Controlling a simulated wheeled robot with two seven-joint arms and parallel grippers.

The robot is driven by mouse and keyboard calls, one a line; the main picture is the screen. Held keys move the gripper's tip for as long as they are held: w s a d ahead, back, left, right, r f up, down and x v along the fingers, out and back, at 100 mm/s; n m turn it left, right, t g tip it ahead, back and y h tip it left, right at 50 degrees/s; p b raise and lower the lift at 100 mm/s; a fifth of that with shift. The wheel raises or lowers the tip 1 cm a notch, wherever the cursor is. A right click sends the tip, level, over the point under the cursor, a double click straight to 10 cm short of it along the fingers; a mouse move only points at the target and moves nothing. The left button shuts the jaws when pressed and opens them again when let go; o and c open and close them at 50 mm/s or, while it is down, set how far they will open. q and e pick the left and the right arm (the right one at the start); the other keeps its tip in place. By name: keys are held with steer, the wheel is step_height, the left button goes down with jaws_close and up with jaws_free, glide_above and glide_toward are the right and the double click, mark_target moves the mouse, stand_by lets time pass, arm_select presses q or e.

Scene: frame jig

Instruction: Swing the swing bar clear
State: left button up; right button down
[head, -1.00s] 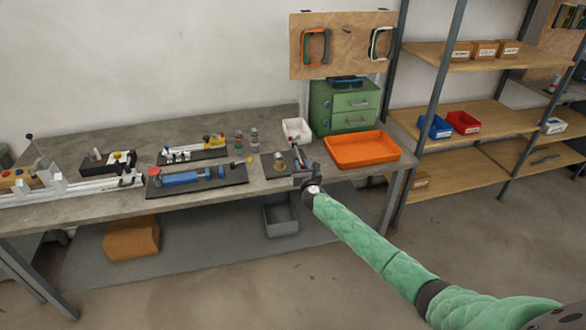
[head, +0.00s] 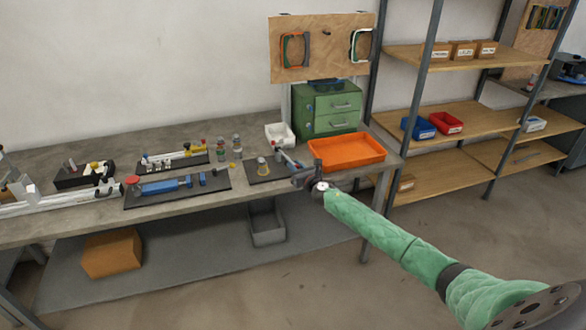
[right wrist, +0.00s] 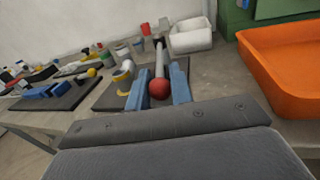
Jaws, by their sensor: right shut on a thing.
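The swing bar (right wrist: 159,62) is a thin grey bar with a red ball knob (right wrist: 159,88) at its near end. My right gripper (right wrist: 160,80) is shut on the bar by the knob, one blue finger on each side. In the head view my right gripper (head: 301,175) is at the table's front edge, and the bar (head: 287,155) slants back and left from it. A dark plate (head: 253,174) lies left of the gripper, bearing an upright grey and yellow cylinder (head: 262,166). The cylinder (right wrist: 123,76) stands left of the bar, apart from it. My left gripper is not in view.
An orange tray (head: 346,164) lies close on the right of the gripper. A white bin (head: 279,136) and green drawers (head: 326,122) stand behind. A black plate with a blue fixture (head: 160,187) and several small parts lie left. The floor in front is clear.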

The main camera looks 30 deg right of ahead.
steer(key=shift+r, duration=0.15)
steer(key=c, duration=1.5)
jaws_free()
steer(key=shift+c, duration=0.2)
steer(key=shift+o, duration=0.2)
steer(key=shift+w, duration=0.1)
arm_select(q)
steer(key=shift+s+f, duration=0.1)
